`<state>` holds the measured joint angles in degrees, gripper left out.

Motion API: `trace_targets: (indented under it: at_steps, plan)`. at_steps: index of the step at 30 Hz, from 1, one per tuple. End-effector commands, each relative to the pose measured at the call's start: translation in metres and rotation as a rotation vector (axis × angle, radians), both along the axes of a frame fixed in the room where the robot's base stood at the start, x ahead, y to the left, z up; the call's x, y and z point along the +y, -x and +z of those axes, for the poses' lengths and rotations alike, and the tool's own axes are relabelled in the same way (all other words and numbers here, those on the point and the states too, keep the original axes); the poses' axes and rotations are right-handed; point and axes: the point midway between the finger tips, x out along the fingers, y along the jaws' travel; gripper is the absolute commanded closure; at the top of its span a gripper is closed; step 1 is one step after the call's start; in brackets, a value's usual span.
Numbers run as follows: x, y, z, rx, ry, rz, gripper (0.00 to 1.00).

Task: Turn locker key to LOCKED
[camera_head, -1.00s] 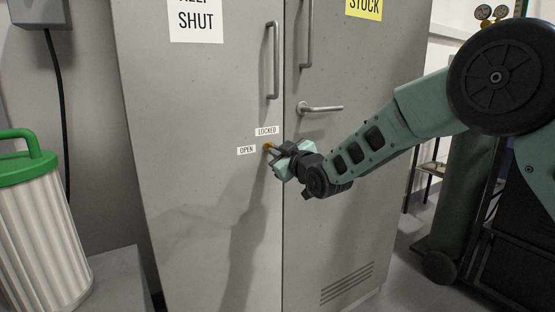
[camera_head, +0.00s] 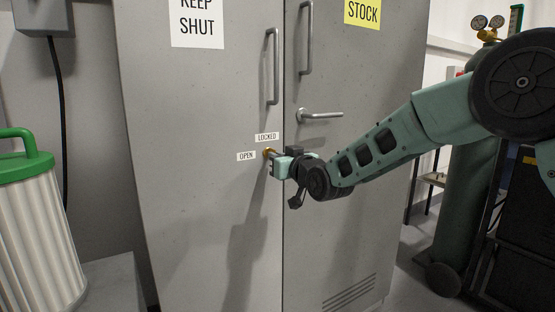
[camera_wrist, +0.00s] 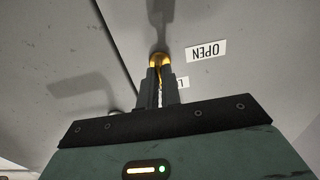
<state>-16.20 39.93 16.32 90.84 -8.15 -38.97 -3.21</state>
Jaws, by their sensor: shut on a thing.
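The locker's brass lock (camera_head: 266,153) sits on the left door, close to the door seam. An OPEN label (camera_head: 246,156) is left of it and a LOCKED label (camera_head: 267,136) is above it. My gripper (camera_head: 275,154) reaches in from the right, its tips at the lock. In the wrist view the two fingers (camera_wrist: 161,84) are nearly together at the brass lock (camera_wrist: 160,60), shut on the key, which is mostly hidden between them. The OPEN label (camera_wrist: 206,50) appears upside down there, and the LOCKED label (camera_wrist: 182,82) is mostly hidden behind a finger.
The grey locker (camera_head: 200,220) has two long handles and a lever handle (camera_head: 320,114) just above my arm. A gas cylinder (camera_head: 455,200) stands at right. The floor shows little free room.

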Motion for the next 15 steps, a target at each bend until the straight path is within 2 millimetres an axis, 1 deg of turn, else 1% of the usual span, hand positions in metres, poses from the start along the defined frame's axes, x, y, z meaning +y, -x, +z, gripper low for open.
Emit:
trace_targets:
  at_steps: [8,11,12,15]
  plan:
    - [-0.0004,0.0000,-0.0015,0.004,-0.001,-0.001,1.00]
    - [-0.0003,0.0000,-0.0015,0.004,0.000,-0.001,0.75]
    - [-0.0003,0.0000,-0.0013,0.004,0.000,-0.001,0.73]
    - [-0.0002,0.0000,-0.0010,0.002,0.000,-0.001,0.73]
